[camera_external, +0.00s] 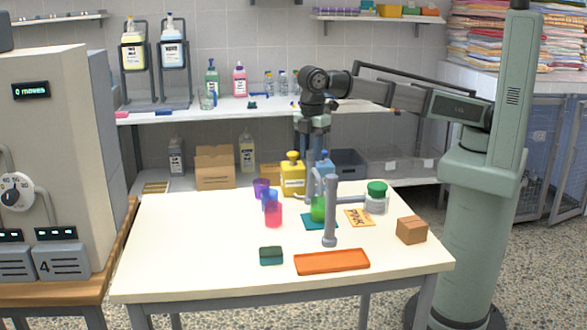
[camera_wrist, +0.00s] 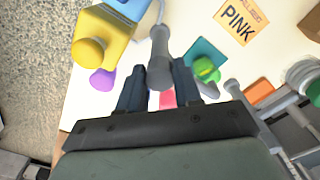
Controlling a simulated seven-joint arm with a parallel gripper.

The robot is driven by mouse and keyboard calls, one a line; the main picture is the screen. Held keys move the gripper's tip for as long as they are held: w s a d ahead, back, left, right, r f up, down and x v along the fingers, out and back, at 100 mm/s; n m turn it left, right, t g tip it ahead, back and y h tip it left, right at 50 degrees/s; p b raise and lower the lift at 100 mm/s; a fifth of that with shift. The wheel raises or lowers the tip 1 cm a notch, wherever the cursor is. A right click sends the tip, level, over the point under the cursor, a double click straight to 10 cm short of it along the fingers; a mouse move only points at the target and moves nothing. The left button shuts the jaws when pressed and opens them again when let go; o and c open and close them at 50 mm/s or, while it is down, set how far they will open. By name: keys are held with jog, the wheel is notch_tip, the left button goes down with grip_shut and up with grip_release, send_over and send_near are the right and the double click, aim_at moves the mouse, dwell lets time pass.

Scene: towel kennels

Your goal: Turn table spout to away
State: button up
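The grey table spout (camera_external: 330,215) stands upright on the cream table (camera_external: 170,250), behind the orange tray. Another grey pipe-like part is beside its upper end; how they join is unclear. My gripper (camera_external: 313,172) points down over the table's back middle, close to the spout's upper part. In the wrist view my gripper (camera_wrist: 160,80) has its two dark fingers apart, with a grey rounded pipe end (camera_wrist: 160,70) between or beyond them. Contact cannot be told.
Pink (camera_external: 273,217), blue and purple cups stand left. A yellow bottle (camera_external: 293,180) and blue bottle are behind. A green-lidded jar (camera_external: 376,198), PINK card (camera_external: 359,217) and brown box (camera_external: 411,230) are right. Orange tray (camera_external: 332,262) and green sponge (camera_external: 271,256) lie in front.

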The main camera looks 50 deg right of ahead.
grip_shut()
dwell(0.4)
jog(key=n, duration=0.7)
jog(key=shift+n, duration=0.3)
jog(key=n, duration=1)
jog(key=shift+n, duration=0.3)
